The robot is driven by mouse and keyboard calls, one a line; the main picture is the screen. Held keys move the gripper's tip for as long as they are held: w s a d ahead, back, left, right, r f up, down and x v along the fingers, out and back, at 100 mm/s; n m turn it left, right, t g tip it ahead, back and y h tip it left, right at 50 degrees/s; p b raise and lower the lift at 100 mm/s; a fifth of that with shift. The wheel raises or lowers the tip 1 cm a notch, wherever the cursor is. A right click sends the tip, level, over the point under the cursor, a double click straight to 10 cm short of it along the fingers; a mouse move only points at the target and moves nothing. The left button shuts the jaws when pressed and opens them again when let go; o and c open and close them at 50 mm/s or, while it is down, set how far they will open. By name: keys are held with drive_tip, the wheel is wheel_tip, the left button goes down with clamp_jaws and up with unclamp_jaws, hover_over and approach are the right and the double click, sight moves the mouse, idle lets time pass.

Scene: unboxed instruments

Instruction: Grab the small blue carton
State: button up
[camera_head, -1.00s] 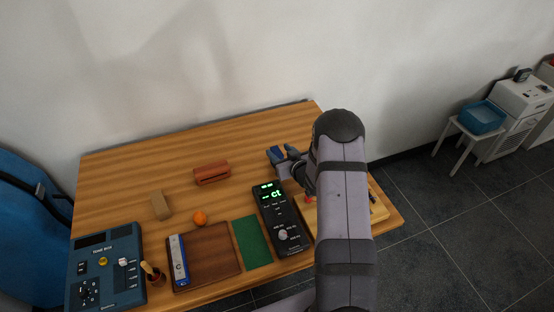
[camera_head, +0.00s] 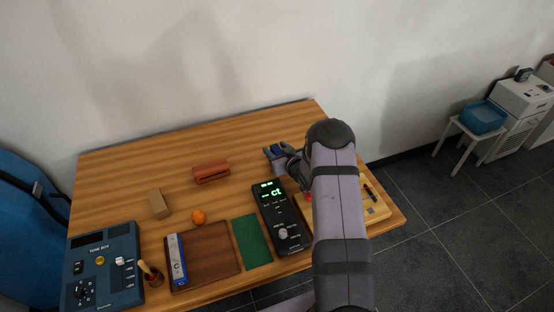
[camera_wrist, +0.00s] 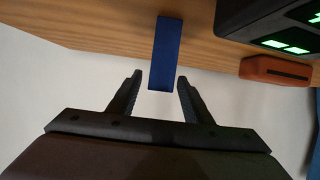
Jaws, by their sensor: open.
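The small blue carton (camera_head: 277,149) is at the back right of the table in the head view, right at my gripper (camera_head: 281,155), which partly hides it. In the wrist view the carton (camera_wrist: 166,50) is a narrow upright blue block, and its lower end shows in the gap between the two dark fingers of my gripper (camera_wrist: 160,78). The fingers are apart, with a visible gap on each side of the carton. I cannot tell how deep between them it is.
A black instrument with a green display (camera_head: 281,217) stands close in front of my gripper. A red-brown block (camera_head: 211,171) lies to the left. An orange ball (camera_head: 198,217), tan block (camera_head: 159,204) and blue tone box (camera_head: 104,266) are further left. The back-middle tabletop is clear.

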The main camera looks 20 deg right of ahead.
drive_tip(key=shift+b+x, duration=0.55)
drive_tip(key=shift+x, duration=0.65)
drive_tip(key=shift+w+f, duration=0.25)
drive_tip(key=shift+w, duration=0.25)
drive_tip(key=c, duration=1.1)
drive_tip(key=shift+c, duration=0.2)
drive_tip(key=shift+r, duration=0.15)
